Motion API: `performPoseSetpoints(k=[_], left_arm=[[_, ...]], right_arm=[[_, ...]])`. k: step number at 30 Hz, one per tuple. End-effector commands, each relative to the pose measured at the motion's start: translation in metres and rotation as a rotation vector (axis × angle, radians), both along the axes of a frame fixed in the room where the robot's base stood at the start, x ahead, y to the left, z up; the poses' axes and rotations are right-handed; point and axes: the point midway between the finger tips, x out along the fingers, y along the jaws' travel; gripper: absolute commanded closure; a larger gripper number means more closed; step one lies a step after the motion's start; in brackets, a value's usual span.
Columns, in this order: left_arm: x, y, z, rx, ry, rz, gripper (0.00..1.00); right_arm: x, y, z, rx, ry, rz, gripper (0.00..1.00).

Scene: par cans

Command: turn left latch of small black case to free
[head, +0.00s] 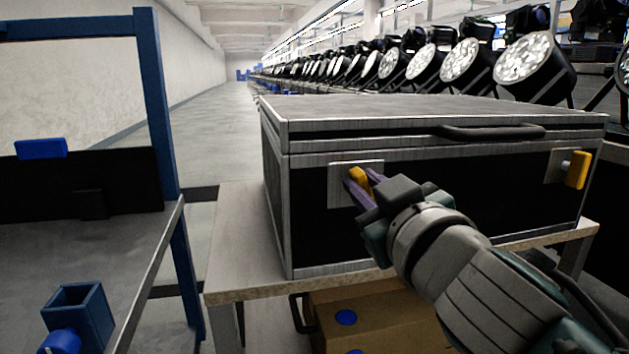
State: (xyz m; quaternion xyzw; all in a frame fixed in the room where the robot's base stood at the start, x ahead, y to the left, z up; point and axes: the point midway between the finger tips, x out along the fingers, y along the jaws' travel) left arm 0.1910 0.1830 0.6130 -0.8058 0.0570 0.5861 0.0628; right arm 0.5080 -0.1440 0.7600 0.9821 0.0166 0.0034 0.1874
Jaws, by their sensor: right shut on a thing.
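The small black case (330,225) has grey metal edges and a closed lid, and it stands on a light table. Its left latch (358,175) is a yellow piece on a metal plate on the front face. My right gripper (361,187) has its purple fingers shut on this latch. The fingers hide part of it, so its exact angle is hard to tell. The right latch (576,170) is yellow and stands upright on its own plate. A black handle (490,132) is on the front of the lid. My left gripper is not in view.
A cardboard box (385,322) with blue dots sits under the table (240,240). A blue-framed bench (165,235) with a blue square holder (78,312) stands at left. Stage lights (460,60) line up behind the case.

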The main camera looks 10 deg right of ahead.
Motion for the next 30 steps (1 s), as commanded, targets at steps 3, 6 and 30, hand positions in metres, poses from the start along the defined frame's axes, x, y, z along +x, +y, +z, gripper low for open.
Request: performPoseSetpoints(k=[3,6,30], left_arm=[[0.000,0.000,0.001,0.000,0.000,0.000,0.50],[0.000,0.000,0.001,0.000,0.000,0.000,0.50],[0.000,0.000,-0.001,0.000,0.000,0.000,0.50]], right_arm=[[0.000,0.002,-0.001,-0.110,-0.002,0.001,1.00],[0.000,0.003,-0.002,-0.206,-0.006,0.000,1.00],[0.000,0.010,-0.011,-0.947,-0.032,0.000,1.00]])
